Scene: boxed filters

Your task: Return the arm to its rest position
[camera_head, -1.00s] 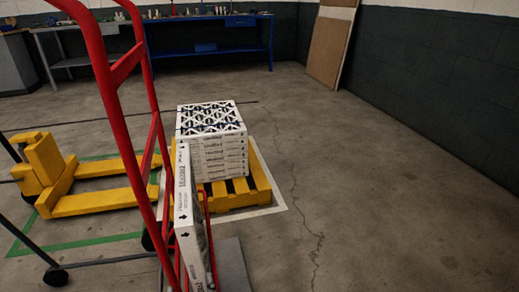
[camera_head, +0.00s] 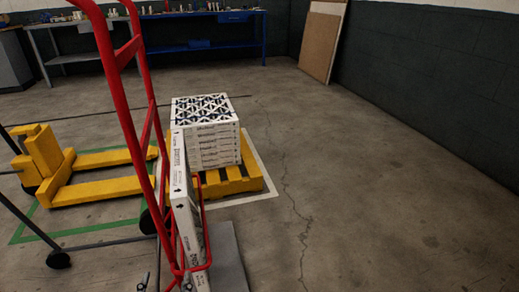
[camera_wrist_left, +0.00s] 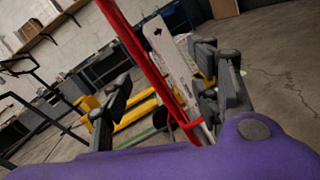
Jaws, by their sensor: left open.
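My left gripper (camera_head: 165,284) shows only as dark fingertips at the bottom edge of the head view. In the left wrist view, my left gripper (camera_wrist_left: 165,80) has its two dark fingers spread wide, with nothing held between them. A white filter box (camera_head: 184,195) stands on edge at the red hand truck (camera_head: 138,120). The box (camera_wrist_left: 168,50) and the red frame (camera_wrist_left: 140,55) appear beyond the fingers in the wrist view. I cannot tell how far the fingers are from the frame. My right gripper is out of view.
A stack of white filter boxes (camera_head: 208,150) sits on a yellow pallet (camera_head: 245,182). A yellow pallet jack (camera_head: 95,185) stands to the left. A blue workbench (camera_head: 205,48) is at the back. The floor on the right is clear.

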